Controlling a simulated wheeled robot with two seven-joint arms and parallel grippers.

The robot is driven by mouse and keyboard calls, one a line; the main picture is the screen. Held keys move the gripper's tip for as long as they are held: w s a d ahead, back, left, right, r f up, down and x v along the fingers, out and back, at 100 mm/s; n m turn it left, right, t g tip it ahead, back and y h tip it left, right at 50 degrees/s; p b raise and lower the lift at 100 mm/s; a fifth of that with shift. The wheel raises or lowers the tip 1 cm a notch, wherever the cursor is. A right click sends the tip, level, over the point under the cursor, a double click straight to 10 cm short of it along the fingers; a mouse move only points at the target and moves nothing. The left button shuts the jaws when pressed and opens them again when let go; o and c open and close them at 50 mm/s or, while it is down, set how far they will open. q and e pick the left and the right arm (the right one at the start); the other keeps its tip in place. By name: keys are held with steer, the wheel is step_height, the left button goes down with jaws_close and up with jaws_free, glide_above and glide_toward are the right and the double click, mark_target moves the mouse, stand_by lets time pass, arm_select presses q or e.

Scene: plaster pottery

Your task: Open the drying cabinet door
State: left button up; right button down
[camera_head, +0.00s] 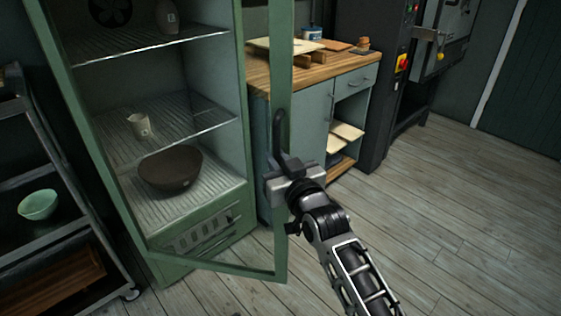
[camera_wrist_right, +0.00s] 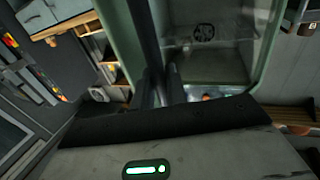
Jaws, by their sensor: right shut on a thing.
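The green drying cabinet (camera_head: 243,110) stands at the left in the head view. Its glazed door (camera_head: 283,70) has a green frame and stands partly open, its handle edge swung out from the cabinet's right front edge. A dark upright handle (camera_head: 280,128) is on that edge. My right gripper (camera_head: 285,168) is shut on the lower part of the handle; the exact contact is partly hidden by the gripper. In the right wrist view, the dark fingers (camera_wrist_right: 162,92) reach toward the green door frame (camera_wrist_right: 122,40). My left gripper is not in view.
A brown bowl (camera_head: 170,170) and a small cup (camera_head: 140,125) sit on the cabinet's wire shelves. A dark rack with a pale green bowl (camera_head: 39,204) stands at left. A wood-topped workbench (camera_head: 345,67) is behind the door. The plank floor (camera_head: 460,220) at right is clear.

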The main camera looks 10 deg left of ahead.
steer(key=shift+s+a+r, duration=0.1)
steer(key=shift+a, duration=0.15)
steer(key=c, duration=1.5)
jaws_free()
steer(key=shift+d, duration=0.15)
steer(key=v, duration=1.5)
steer(key=shift+s+d, duration=0.25)
steer(key=shift+s, duration=0.05)
